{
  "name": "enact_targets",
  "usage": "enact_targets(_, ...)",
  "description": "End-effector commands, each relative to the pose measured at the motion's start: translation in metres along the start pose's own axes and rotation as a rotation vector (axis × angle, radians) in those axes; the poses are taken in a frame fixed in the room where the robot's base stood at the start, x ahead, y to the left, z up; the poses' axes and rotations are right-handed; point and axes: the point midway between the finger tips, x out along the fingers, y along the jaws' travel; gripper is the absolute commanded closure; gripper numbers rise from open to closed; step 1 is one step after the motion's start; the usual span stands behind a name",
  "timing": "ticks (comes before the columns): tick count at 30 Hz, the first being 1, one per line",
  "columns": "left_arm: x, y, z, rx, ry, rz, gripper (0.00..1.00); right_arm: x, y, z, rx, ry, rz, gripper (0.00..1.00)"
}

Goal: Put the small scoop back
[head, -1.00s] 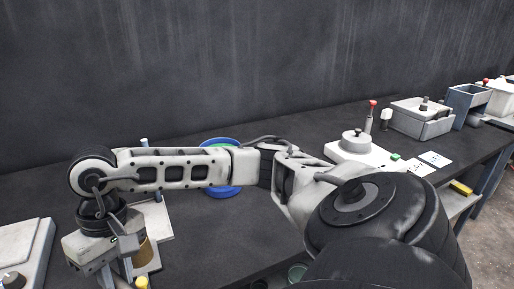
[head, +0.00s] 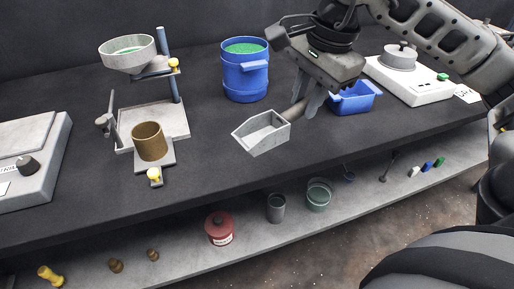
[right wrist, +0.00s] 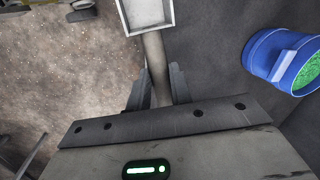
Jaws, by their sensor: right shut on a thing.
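A grey, square-mouthed scoop (head: 262,133) with a brownish handle is in my right gripper (head: 306,103). The gripper is shut on the handle, with the scoop above the front part of the dark bench. The scoop looks empty. In the right wrist view the scoop (right wrist: 146,14) points away, and the handle runs between the fingers of the right gripper (right wrist: 155,88). A small blue tray (head: 357,99) sits on the bench just behind and right of the gripper, partly hidden by it. My left gripper is not in view.
A blue bucket (head: 244,81) of green grains stands behind the scoop. A stand with a funnel (head: 128,56) and a brown cup (head: 149,142) is at left. A white scale (head: 411,81) is at right. The lower shelf (head: 180,254) holds a red jar (head: 219,228) and cups.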

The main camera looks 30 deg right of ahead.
Motion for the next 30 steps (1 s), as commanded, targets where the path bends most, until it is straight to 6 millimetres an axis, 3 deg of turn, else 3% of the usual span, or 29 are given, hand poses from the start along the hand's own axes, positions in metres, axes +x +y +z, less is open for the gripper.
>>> enact_targets(5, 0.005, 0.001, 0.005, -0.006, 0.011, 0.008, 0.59, -0.004, 0.010, -0.014, 0.215, 0.040, -0.011, 1.00)
enact_targets(9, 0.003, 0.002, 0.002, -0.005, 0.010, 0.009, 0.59, 0.001, -0.002, -0.023, 0.255, 0.044, -0.009, 1.00)
enact_targets(18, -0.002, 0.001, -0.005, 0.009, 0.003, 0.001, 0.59, 0.043, -0.060, -0.057, 0.253, 0.043, -0.007, 1.00)
enact_targets(24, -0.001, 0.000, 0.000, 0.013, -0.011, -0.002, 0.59, 0.086, -0.080, -0.073, 0.250, 0.044, -0.007, 1.00)
enact_targets(30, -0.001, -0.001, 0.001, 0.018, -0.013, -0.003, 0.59, 0.103, -0.089, -0.081, 0.248, 0.045, -0.010, 1.00)
